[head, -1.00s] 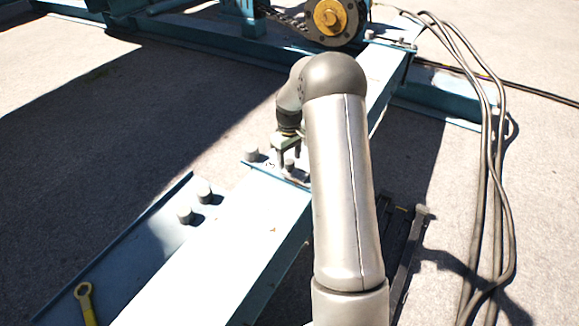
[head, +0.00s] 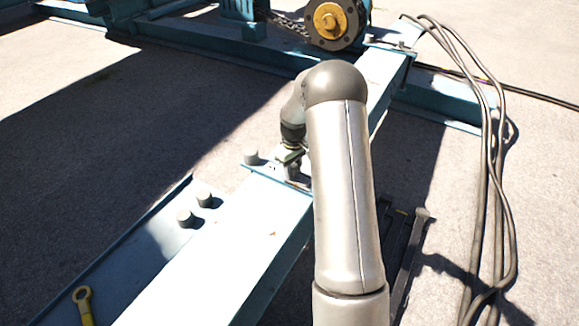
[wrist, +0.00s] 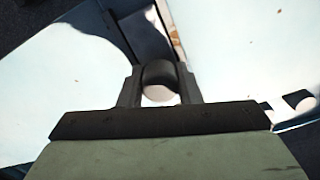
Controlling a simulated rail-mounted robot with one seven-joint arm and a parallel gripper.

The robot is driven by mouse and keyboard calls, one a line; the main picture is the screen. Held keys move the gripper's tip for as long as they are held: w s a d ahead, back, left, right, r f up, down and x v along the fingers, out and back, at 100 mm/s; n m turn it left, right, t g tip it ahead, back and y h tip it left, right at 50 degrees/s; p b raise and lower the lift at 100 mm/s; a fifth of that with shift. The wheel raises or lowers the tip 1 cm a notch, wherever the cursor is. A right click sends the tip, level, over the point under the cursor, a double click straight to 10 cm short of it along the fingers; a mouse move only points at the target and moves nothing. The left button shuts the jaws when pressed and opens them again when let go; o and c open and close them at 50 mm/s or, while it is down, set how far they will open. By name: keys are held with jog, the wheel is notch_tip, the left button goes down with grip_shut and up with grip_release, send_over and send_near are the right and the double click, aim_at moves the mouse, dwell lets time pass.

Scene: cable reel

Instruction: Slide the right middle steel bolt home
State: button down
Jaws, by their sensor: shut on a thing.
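My gripper (head: 290,170) is down at the joint in the pale blue beam (head: 235,235), below my arm. It is shut on a steel bolt, whose rounded grey head (wrist: 159,76) shows between the two fingers in the wrist view. The bolt's shank and its hole are hidden, so I cannot tell how deep it sits. Another grey bolt (head: 251,157) stands just left of the gripper at the joint's edge, apart from it.
Two grey bolts (head: 185,217) stand on the lower blue ledge at left, with a yellow wrench (head: 84,303) nearer me. Dark cables (head: 487,170) run down the right side. The blue reel frame with its yellow hub (head: 329,18) stands at the back.

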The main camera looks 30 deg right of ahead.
aim_at(304, 180)
jog(key=s+d, duration=0.2)
jog(key=shift+s+r+p, duration=0.1)
jog(key=shift+s+p, duration=0.2)
jog(key=shift+s, duration=0.1)
jog(key=shift+s+d, duration=0.2)
jog(key=shift+s, duration=0.15)
jog(key=c, duration=1)
grip_release()
jog(key=shift+s, duration=0.1)
jog(key=shift+c, duration=0.2)
jog(key=shift+r, duration=0.3)
notch_tip(304, 180, up, 17)
jog(key=p, duration=0.3)
jog(key=shift+f+p, duration=0.15)
jog(key=shift+p, duration=0.2)
